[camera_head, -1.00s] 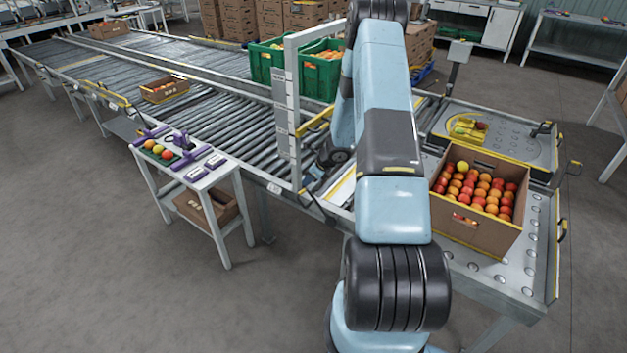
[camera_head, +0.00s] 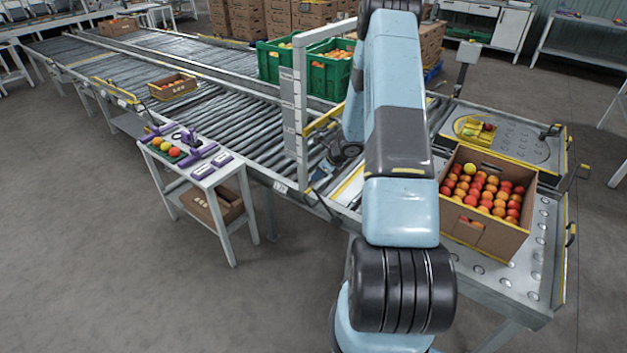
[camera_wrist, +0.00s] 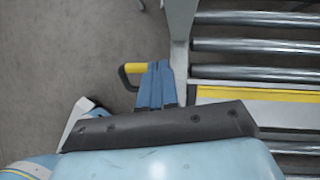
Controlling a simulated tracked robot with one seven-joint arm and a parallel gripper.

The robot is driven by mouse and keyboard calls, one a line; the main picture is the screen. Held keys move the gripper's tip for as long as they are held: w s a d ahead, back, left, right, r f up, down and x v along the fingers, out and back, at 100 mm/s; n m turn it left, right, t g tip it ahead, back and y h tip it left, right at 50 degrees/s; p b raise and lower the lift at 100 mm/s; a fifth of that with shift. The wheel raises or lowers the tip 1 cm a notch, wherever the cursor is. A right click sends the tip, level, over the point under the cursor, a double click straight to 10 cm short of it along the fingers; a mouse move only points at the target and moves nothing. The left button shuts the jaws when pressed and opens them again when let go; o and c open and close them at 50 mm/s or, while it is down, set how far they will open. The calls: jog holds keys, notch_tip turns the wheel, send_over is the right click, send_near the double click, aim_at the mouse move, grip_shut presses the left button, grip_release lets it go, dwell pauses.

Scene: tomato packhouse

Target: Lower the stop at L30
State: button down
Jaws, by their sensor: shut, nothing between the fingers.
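A black lever with a yellow grip (camera_wrist: 134,68) sticks out from the side of the conveyor frame in the wrist view. My gripper (camera_wrist: 160,66) is shut and empty, its blue fingers right beside the lever; I cannot tell whether they touch it. A yellow-edged bar (camera_wrist: 260,94) lies across the rollers to the right of my fingers. In the head view, a yellow-topped bar (camera_head: 324,121) crosses the conveyor by the white gate post; my arm hides part of this area. A small white label (camera_head: 280,187) on the conveyor side is too small to read.
A white gate frame (camera_head: 299,110) stands over the conveyor. A cardboard box of tomatoes (camera_head: 490,228) rests on the ball-top table at right. A small side table (camera_head: 222,177) with purple tools stands left. Green crates (camera_head: 335,75) stand behind. The floor at left is clear.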

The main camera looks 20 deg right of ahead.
jog(key=v, duration=1)
jog(key=shift+w+a, duration=0.1)
jog(key=s+a+r+n, duration=0.3)
jog(key=a+r+n, duration=0.2)
jog(key=r, duration=0.4)
jog(key=s+a+r+n+g, duration=0.1)
jog(key=s+a+r+n, duration=0.3)
jog(key=r, duration=0.5)
jog(key=s+a+r+n, duration=0.2)
jog(key=a+r+n, duration=0.35)
jog(key=r, duration=0.35)
jog(key=s+a+r+n+h, duration=0.1)
jog(key=s+r+n, duration=0.3)
jog(key=s, duration=0.4)
jog(key=s+a+r+n+t+h, duration=0.1)
jog(key=s+a+r+n+h, duration=0.1)
jog(key=s, duration=0.6)
jog(key=s+a+r+n+h, duration=0.1)
jog(key=s+a+r+n, duration=0.1)
jog(key=s+r+n, duration=0.4)
jog(key=s+n, duration=0.1)
jog(key=s, duration=0.1)
jog(key=shift+s+a+r+n+t+h, duration=0.3)
jog(key=shift+s+a+n+t, duration=0.05)
jog(key=shift+s+a+t, duration=0.05)
jog(key=shift+d, duration=0.15)
